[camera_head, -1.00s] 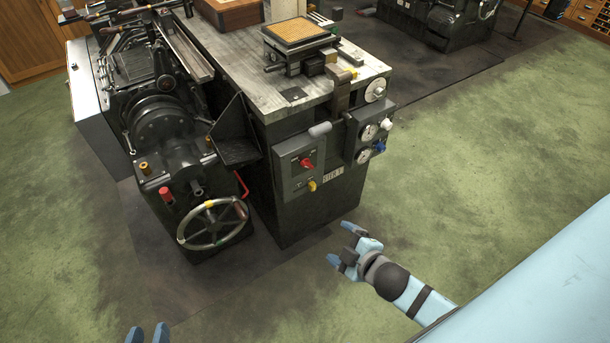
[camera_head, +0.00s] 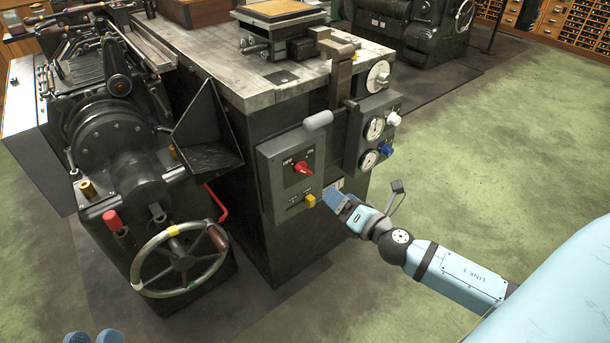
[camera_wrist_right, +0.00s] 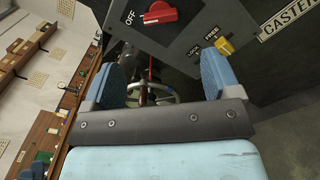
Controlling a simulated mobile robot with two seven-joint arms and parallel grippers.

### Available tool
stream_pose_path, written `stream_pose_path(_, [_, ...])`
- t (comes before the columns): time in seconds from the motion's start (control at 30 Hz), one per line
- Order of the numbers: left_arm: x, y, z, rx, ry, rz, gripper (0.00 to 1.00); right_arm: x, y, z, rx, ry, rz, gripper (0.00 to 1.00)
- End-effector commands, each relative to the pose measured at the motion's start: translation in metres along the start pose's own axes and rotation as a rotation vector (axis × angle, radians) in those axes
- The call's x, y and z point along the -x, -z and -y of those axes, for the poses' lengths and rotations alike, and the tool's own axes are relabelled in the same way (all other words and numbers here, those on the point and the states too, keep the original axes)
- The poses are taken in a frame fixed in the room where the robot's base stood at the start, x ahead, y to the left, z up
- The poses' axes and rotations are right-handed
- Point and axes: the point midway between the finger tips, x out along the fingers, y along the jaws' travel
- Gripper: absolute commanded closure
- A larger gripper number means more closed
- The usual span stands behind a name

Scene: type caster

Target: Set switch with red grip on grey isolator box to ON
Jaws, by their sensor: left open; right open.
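The grey isolator box (camera_head: 277,190) is on the front of the dark machine stand. Its red switch grip (camera_head: 303,167) sits above a yellow knob (camera_head: 310,200). The right wrist view shows the red grip (camera_wrist_right: 160,13) at the top, one end towards the OFF lettering, and the yellow knob (camera_wrist_right: 226,46) beside LOCK and FREE. My right gripper (camera_head: 341,206) is open and empty, below and right of the red grip, apart from it. Its two blue fingers (camera_wrist_right: 163,70) are spread in the wrist view. My left gripper (camera_head: 92,338) is open at the bottom left edge, mostly cut off.
A gauge panel (camera_head: 374,148) with dials and knobs stands right of the box. A grey rounded handle (camera_head: 318,121) projects above it. A handwheel (camera_head: 180,260) and black sloped tray (camera_head: 207,157) are to the left. Green floor is free at right.

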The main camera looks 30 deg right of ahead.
Motion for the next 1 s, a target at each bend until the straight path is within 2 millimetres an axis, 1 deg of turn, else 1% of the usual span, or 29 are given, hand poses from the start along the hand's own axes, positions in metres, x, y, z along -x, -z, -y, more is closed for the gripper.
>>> stream_pose_path(0.27, [0.000, 0.000, 0.000, -0.001, 0.001, 0.001, 0.57, -0.047, -0.002, -0.001, 0.001, -0.001, 0.001, 0.17])
stream_pose_path(0.5, [0.000, -0.005, 0.001, 0.001, 0.000, 0.014, 0.57, -0.091, -0.001, 0.000, -0.002, 0.000, 0.002, 0.17])
stream_pose_path(0.6, [0.000, -0.007, 0.001, 0.001, 0.000, 0.023, 0.57, -0.106, -0.001, 0.000, -0.001, 0.001, 0.001, 0.17])
stream_pose_path(0.7, [0.001, -0.011, 0.002, 0.003, 0.001, 0.033, 0.57, -0.117, -0.001, 0.001, -0.003, 0.002, 0.001, 0.17])
stream_pose_path(0.8, [0.001, -0.012, 0.002, 0.004, 0.000, 0.038, 0.57, -0.125, -0.001, 0.001, -0.003, 0.002, 0.000, 0.17])
stream_pose_path(1.0, [0.001, -0.011, 0.002, 0.004, 0.000, 0.039, 0.57, -0.129, 0.000, 0.001, -0.004, 0.003, -0.001, 0.17])
